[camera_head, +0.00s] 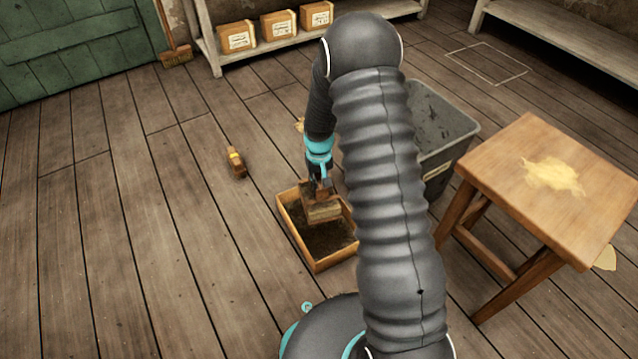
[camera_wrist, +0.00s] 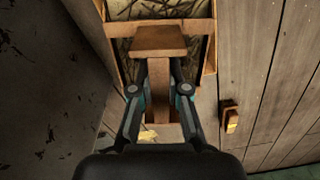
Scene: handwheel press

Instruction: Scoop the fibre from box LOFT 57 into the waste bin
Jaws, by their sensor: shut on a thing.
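A shallow open wooden box (camera_head: 287,228) stands on the floor with dark brown fibre in it; I can read no LOFT 57 label on it. My gripper (camera_head: 319,182) is shut on the upright handle of a wooden scoop (camera_head: 322,211), which is over or in the box; I cannot tell if it touches the fibre. In the wrist view my gripper (camera_wrist: 159,92) has a finger on each side of the handle (camera_wrist: 159,100). The box (camera_wrist: 212,45) shows behind the scoop. The grey waste bin (camera_head: 452,148) stands right of the box, partly hidden by my arm.
A wooden stool (camera_head: 510,165) with a pale yellow patch on its seat stands at right. A small wooden object with a yellow band (camera_head: 236,163) lies left of the box. Labelled boxes (camera_head: 279,25) stand on a low back shelf, beside a broom (camera_head: 175,55). The left floor is clear.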

